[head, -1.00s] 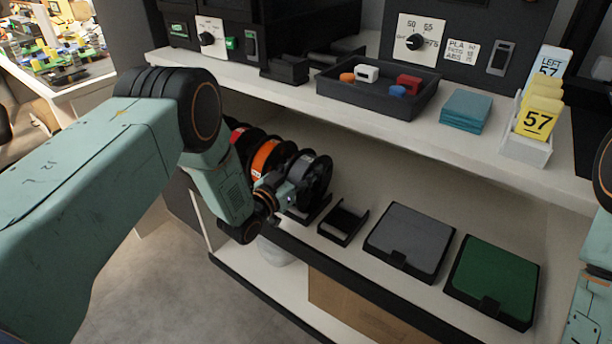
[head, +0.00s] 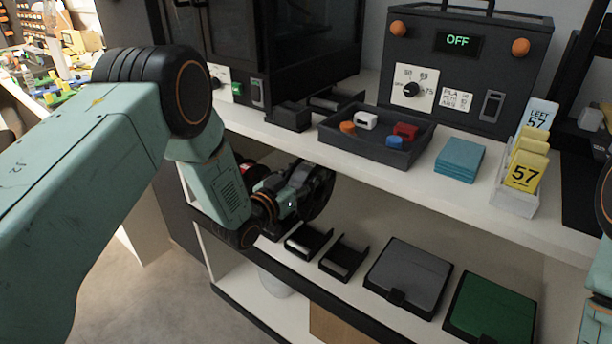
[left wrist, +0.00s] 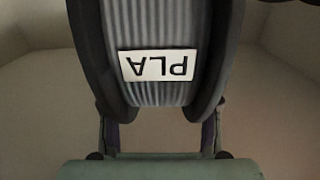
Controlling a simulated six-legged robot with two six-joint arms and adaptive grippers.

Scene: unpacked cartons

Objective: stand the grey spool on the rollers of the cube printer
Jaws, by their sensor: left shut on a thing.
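The grey spool (head: 321,192), with black flanges, is in my left gripper (head: 292,192), lifted off the lower shelf and below the upper shelf's front edge. In the left wrist view the grey spool (left wrist: 158,95) fills the middle, its ribbed grey winding bearing an upside-down PLA label. The gripper's fingers (left wrist: 160,135) show on both sides below it. A dark, glass-fronted box, apparently the cube printer (head: 310,40), stands on the upper shelf. A black bracket, which may be its rollers (head: 291,115), sits in front. My right gripper is out of view; only part of that arm shows.
Empty black cradles (head: 343,258) stand on the lower shelf beside a grey pad (head: 408,272) and a green pad (head: 492,308). A red spool (head: 250,168) is partly hidden behind my arm. The upper shelf holds a parts tray (head: 375,150), teal cards (head: 460,158) and a dryer (head: 465,60).

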